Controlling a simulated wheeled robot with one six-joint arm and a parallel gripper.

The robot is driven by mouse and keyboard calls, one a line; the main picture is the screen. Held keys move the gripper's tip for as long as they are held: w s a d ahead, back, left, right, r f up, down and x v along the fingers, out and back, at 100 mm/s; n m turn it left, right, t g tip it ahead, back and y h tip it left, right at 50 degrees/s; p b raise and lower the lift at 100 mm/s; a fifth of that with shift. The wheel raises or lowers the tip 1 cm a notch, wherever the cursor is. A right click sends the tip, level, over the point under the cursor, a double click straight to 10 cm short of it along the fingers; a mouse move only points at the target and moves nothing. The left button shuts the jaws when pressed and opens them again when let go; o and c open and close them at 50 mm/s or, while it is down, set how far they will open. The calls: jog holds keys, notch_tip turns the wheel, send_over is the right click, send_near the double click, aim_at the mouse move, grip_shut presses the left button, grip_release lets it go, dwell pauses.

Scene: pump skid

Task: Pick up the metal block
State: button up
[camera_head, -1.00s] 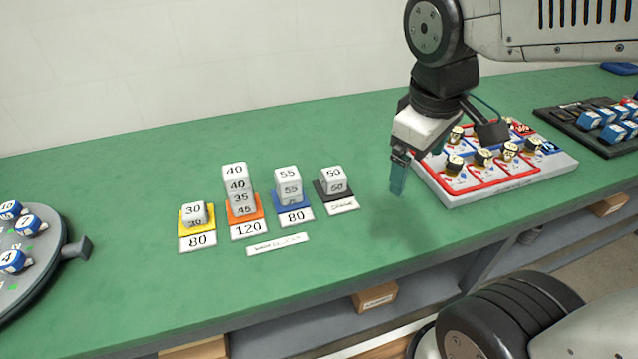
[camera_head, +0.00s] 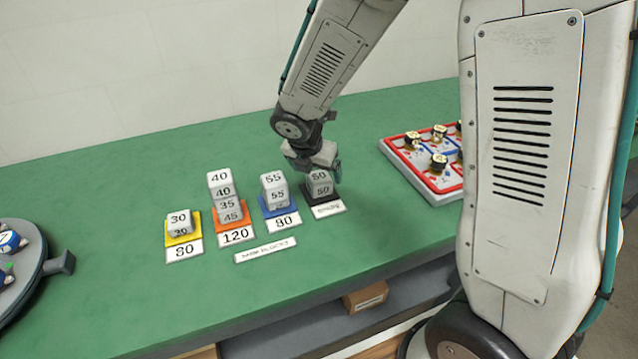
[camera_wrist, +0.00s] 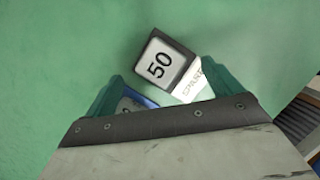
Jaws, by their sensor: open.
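A light grey metal block marked 50 (camera_head: 320,183) stands on a black pad with a white label at the right end of the row of blocks. It also shows from above in the wrist view (camera_wrist: 160,66). My gripper (camera_head: 322,172) is just above and behind this block in the head view, and overlaps its top edge there. In the wrist view the two teal fingers are spread apart, with the block beyond them and roughly between them. My gripper is open and empty. Whether a finger touches the block cannot be told.
Blocks marked 55 (camera_head: 273,185) stand close by on a blue pad. A stack topped by 40 (camera_head: 220,180) is on an orange pad, and a block marked 30 (camera_head: 180,220) is on yellow. A red-edged board (camera_head: 432,185) lies to the right.

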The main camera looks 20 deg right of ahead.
aim_at(318, 177)
jog(key=x, duration=0.5)
jog(key=shift+s+f, duration=0.1)
jog(key=shift+f, duration=0.05)
jog(key=c, duration=1.3)
jog(key=shift+c, duration=0.2)
